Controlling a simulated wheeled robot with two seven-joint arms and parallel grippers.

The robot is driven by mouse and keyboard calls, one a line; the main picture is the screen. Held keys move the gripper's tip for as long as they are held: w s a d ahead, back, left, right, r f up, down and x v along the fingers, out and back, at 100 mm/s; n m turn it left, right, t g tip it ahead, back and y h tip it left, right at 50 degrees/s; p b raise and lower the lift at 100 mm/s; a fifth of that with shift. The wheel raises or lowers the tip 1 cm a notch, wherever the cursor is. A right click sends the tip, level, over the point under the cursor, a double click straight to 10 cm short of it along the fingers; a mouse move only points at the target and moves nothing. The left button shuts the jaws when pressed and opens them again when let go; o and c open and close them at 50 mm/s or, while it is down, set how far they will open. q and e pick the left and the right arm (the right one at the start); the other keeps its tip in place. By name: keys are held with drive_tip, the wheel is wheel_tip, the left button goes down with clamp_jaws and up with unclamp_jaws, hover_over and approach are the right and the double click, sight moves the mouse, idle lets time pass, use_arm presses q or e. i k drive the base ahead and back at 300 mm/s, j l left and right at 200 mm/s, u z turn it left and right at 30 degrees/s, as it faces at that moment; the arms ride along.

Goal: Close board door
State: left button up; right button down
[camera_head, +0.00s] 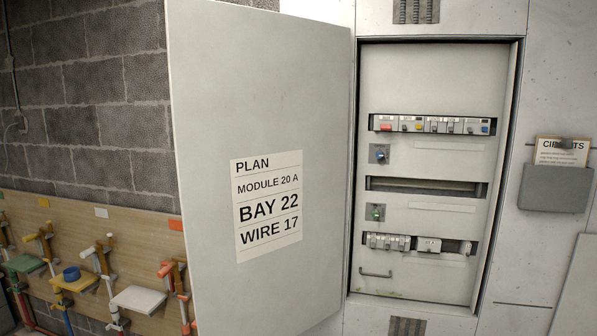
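The board door (262,90) is a large light grey panel, swung open to the left on its hinge side beside the cabinet. A label (268,206) on its face reads PLAN, MODULE 20 A, BAY 22, WIRE 17. The board (430,80) stands open at the right, showing an upper row of modules (432,125), a lower row of modules (418,244), two small knobs and an empty slot between the rows. Neither of my grippers shows in the head view.
A grey holder (554,189) with a CIRCUITS card (561,151) is fixed on the panel right of the board. Left of the door, a wooden board (75,235) on a block wall (90,90) carries coloured pipes and small shelves. A grey panel (578,290) stands at lower right.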

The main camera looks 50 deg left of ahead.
sight(259, 98)
drive_tip(key=j+z, duration=0.1)
drive_tip(key=j, duration=0.8)
drive_tip(key=j+z, duration=0.1)
drive_tip(key=j, duration=0.8)
drive_tip(key=j+z, duration=0.15)
drive_tip(key=j, duration=0.8)
drive_tip(key=k+j+z, duration=0.1)
drive_tip(key=j, duration=0.8)
